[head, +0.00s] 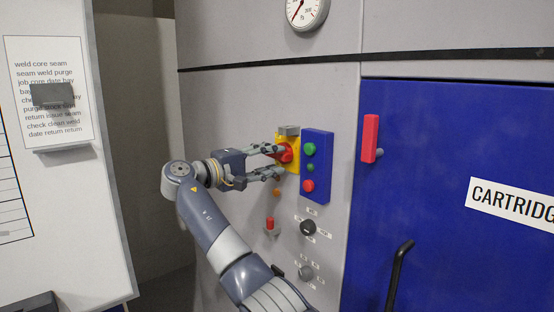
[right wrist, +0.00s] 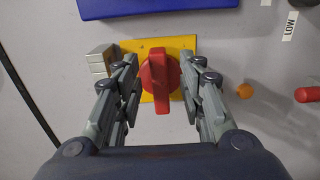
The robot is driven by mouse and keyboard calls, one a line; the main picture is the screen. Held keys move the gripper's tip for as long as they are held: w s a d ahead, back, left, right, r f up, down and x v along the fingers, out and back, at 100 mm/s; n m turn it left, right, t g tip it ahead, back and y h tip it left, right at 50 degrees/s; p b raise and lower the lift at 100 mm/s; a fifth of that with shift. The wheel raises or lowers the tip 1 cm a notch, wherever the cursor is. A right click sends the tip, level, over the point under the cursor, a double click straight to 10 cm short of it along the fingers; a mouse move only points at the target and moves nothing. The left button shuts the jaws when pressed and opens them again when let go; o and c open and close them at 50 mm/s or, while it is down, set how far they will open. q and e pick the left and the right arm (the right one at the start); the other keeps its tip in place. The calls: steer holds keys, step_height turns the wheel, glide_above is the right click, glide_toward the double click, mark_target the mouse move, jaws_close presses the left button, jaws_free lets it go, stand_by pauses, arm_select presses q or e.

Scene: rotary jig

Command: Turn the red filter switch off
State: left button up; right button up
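The red filter switch (right wrist: 160,80) is a red rotary handle on a yellow plate (right wrist: 184,50), fixed to the grey cabinet front. In the right wrist view its grip bar runs up and down the picture, midway between my fingers. In the head view the red switch (head: 286,152) is partly covered by my fingers. My right gripper (head: 278,161) is open, with one finger on each side of the switch; it also shows in the right wrist view (right wrist: 164,88). Gaps show between the fingers and the handle. My left gripper is not in view.
A blue panel (head: 318,135) with green and red buttons sits just right of the switch. Below are an orange lamp (head: 276,193), a red toggle (head: 270,224) and black knob (head: 308,228). A blue door (head: 440,130) with red handle (head: 370,138) stands right.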

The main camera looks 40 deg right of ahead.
steer(key=a, duration=0.9)
steer(key=shift+s+a, duration=0.35)
steer(key=shift+s, duration=0.05)
